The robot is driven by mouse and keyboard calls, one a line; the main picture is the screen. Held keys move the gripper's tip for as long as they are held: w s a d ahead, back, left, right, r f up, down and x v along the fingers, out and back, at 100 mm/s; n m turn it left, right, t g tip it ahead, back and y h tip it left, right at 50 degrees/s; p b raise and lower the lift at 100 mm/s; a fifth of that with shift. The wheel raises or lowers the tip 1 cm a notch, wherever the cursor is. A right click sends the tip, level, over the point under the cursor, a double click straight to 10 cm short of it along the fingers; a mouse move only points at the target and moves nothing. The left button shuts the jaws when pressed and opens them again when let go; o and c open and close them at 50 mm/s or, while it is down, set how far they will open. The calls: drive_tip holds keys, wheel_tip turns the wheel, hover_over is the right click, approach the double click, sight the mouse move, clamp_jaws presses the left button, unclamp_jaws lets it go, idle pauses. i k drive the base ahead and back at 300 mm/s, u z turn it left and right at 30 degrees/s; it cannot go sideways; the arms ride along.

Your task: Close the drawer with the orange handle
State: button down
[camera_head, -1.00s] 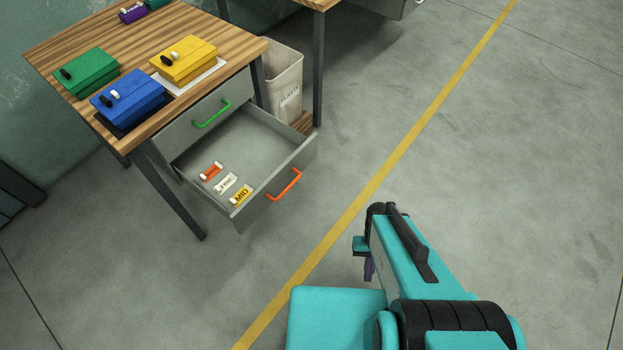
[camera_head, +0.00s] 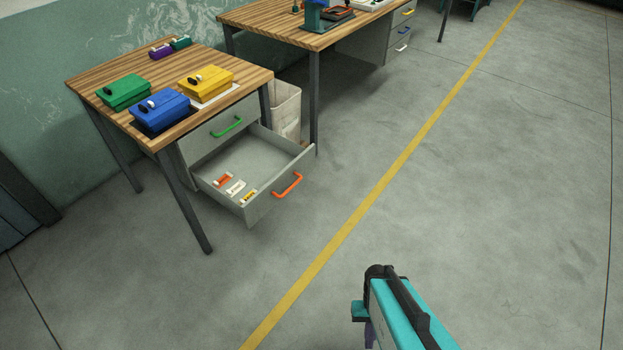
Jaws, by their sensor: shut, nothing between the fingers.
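The drawer with the orange handle (camera_head: 288,186) is the lower one under the near wooden table. It is pulled well out, and its grey front (camera_head: 262,204) faces the aisle. Three small labelled items lie inside: an orange one (camera_head: 223,180), a white one (camera_head: 236,187) and a yellow one (camera_head: 249,196). My gripper (camera_head: 369,334) is at the bottom of the head view, right of the drawer and well apart from it. It is shut and empty, mostly hidden by my teal arm and the picture's lower edge.
The upper drawer with a green handle (camera_head: 227,127) is shut. Green (camera_head: 123,93), blue (camera_head: 162,110) and yellow (camera_head: 206,83) boxes stand on the wooden table (camera_head: 85,72). A bin (camera_head: 287,108) stands behind the open drawer. Clear floor with a yellow line (camera_head: 345,231) lies between drawer and arm.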

sight(270, 164)
drive_tip(key=z, duration=0.35)
drive_tip(key=k, duration=0.45)
drive_tip(key=u, duration=1.65)
drive_tip(key=i, duration=1.25)
